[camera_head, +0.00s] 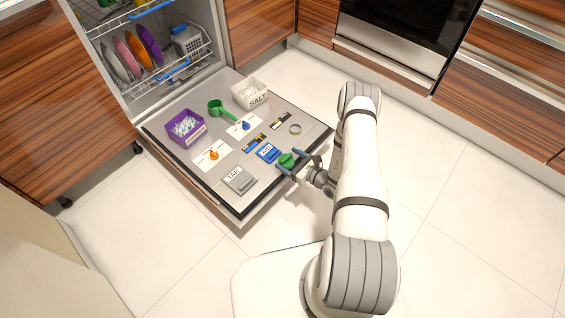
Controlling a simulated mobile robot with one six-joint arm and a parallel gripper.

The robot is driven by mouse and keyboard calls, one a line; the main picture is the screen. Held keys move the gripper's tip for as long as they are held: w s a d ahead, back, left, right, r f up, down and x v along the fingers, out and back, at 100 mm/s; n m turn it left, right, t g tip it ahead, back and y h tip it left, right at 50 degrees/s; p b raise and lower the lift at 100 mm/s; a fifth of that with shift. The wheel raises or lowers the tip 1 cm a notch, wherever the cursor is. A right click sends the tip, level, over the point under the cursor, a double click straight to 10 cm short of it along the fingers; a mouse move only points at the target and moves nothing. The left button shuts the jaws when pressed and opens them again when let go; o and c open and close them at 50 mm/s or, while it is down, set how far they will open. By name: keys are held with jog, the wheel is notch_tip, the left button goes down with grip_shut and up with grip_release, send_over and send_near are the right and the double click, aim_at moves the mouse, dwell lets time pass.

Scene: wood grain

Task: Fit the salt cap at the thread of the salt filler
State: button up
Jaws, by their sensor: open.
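The salt cap appears to be the green round piece (287,160) at the right side of the open dishwasher door, near its edge. My gripper (292,161) is open at the cap, with one dark finger on either side of it. I cannot tell whether the fingers touch the cap, or whether the cap rests on the door or sits just above it. A pale ring (295,129) lies farther back on the door; it may be the thread of the salt filler, but it is too small to be sure.
The open door (193,181) also holds a white SALT box (257,101), a green scoop (219,109), a purple box (185,128), a blue TAB lid (267,153), a grey TAB piece (239,180), and blue and orange knobs. The dishwasher rack (170,73) is behind. Floor right is clear.

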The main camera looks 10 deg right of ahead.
aim_at(287, 158)
jog(key=b+x, duration=0.1)
jog(key=x, duration=0.2)
jog(key=shift+w+a, duration=0.2)
jog(key=shift+w, duration=0.05)
jog(key=c, duration=1.1)
